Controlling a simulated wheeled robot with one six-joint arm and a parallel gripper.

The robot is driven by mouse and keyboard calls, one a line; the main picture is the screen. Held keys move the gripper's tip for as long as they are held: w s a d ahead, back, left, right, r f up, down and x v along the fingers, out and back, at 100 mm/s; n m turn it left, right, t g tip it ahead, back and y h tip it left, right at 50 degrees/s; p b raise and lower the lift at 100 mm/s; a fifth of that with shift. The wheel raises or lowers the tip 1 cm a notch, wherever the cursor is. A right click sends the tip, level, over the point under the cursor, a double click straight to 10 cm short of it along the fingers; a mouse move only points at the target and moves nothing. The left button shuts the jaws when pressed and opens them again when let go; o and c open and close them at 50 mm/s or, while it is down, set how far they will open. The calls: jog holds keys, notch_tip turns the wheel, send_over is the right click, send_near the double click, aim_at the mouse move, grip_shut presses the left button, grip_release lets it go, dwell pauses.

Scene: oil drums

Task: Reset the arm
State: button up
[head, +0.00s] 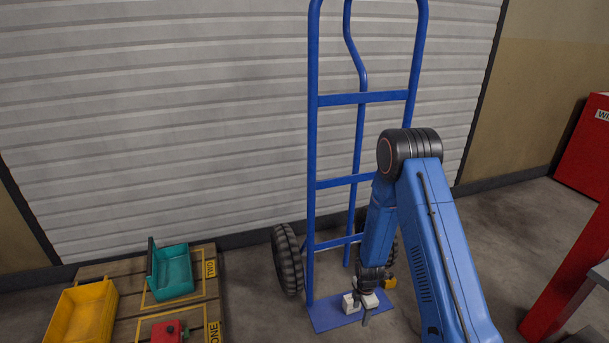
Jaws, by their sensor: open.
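My blue arm (433,245) reaches in from the lower right, bends at a dark joint (409,149) and points down. My gripper (366,312) is low over the blue base plate of a hand truck (312,180). Its dark fingers look open. A small white object (349,303) is right beside the fingers, over the base plate. I cannot tell whether it touches them. A small yellow object (389,281) is just behind and to the right of the gripper, partly hidden.
A wooden pallet (128,301) at lower left holds a teal bin (172,271), a yellow bin (82,311) and a red item (168,332). A white shutter (180,110) stands behind. Red furniture (570,262) is at right. Floor left of the base plate is clear.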

jog(key=s+d+r+m+t, duration=0.1)
jog(key=s+r+m, duration=0.15)
jog(key=r, duration=0.95)
jog(key=s+d+r+m, duration=0.1)
jog(key=r+m, duration=0.3)
jog(key=r, duration=0.8)
jog(key=s+d+r+m+t, duration=0.1)
jog(key=s+r+m, duration=0.15)
jog(key=r, duration=1.05)
jog(key=s+d+r+m+t, duration=0.15)
jog(key=s+r+m, duration=0.45)
jog(key=s+r, duration=0.65)
jog(key=s+d+r+m, duration=0.1)
jog(key=s+r+m, duration=0.2)
jog(key=s, duration=0.4)
jog(key=s+d+r+m+t, duration=0.1)
jog(key=s+r+m, duration=0.2)
jog(key=s, duration=0.5)
jog(key=shift+s+r, duration=0.2)
jog(key=shift+s, duration=0.05)
